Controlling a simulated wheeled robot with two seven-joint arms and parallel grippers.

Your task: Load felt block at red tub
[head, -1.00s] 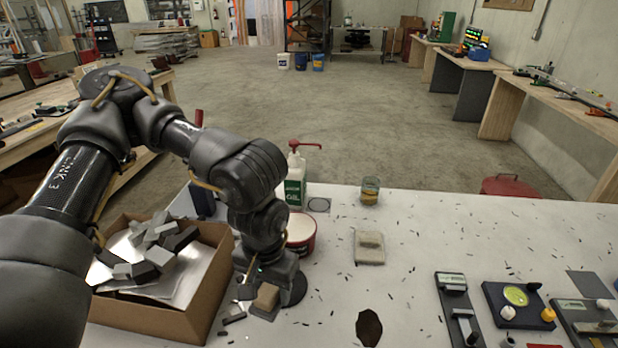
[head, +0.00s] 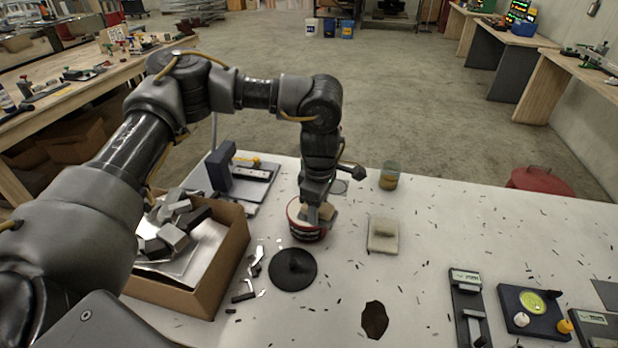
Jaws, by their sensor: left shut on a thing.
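My left gripper (head: 318,203) is shut on the tan felt block (head: 322,212). It points down from above the red tub (head: 307,236). The block is at the tub's open top. The gripper and block cover much of the opening, so I cannot tell whether the block touches what is inside. The tub stands on the white table. My right gripper is not in view.
A black disc (head: 292,270) and metal scraps lie in front of the tub. A cardboard box (head: 222,268) of grey blocks stands left. A beige pad (head: 383,236) and amber jar (head: 389,176) are right. Fixtures (head: 467,308) stand farther right.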

